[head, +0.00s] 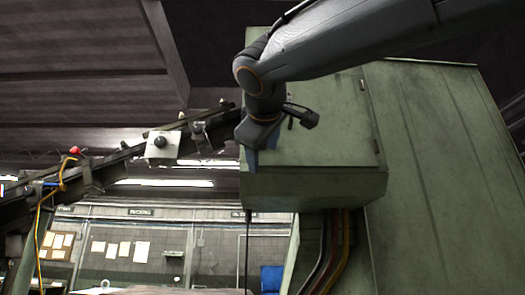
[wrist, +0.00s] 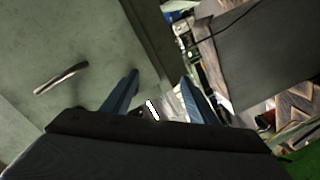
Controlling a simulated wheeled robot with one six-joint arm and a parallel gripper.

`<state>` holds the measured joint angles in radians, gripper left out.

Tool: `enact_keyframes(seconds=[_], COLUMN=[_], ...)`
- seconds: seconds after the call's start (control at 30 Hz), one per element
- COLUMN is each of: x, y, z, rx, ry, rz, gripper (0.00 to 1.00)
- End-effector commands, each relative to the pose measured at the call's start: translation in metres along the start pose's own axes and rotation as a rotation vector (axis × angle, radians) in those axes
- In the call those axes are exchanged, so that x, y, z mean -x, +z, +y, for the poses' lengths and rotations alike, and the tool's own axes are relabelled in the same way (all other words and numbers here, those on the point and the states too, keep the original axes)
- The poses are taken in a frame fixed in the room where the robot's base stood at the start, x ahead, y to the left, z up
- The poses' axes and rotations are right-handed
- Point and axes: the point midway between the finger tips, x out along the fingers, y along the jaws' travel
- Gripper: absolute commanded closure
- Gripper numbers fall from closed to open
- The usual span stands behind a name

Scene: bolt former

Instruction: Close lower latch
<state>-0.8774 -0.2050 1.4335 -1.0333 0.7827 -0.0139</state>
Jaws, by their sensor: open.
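A green metal cabinet (head: 335,185) hangs at the upper middle of the head view. Its door face also fills the left of the wrist view (wrist: 75,35). One slim metal latch handle (wrist: 61,78) lies slanted on this face, left of my gripper (wrist: 160,78). I cannot tell whether it is the lower or the upper latch. My gripper's blue fingers are apart with nothing between them, and the handle is outside them. In the head view my gripper (head: 250,160) points down at the cabinet's left edge; the wrist hides part of the door there.
A large green machine housing (head: 430,150) stands right of the cabinet. Several cables (head: 335,245) run down below the cabinet. A dark sloped rail (head: 110,165) with a grey box (head: 162,147) rises from the left towards the cabinet. Open space shows below and left of the cabinet.

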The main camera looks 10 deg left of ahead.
Motion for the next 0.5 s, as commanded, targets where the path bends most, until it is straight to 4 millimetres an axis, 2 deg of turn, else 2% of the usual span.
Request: enact_keyframes(seconds=[0.03,0.1,0.23,0.37,0.5], x=[0.012,0.024,0.035,0.028,0.004], y=[-0.013,-0.024,-0.035,-0.037,-0.038], z=[0.014,0.030,0.045,0.049,0.051], rx=[-0.002,-0.002,-0.002,-0.002,-0.001], ry=[0.022,0.048,0.073,0.079,0.078], rz=[0.025,0.046,0.067,0.068,0.065], gripper=[0.47,0.47,0.47,0.47,0.47])
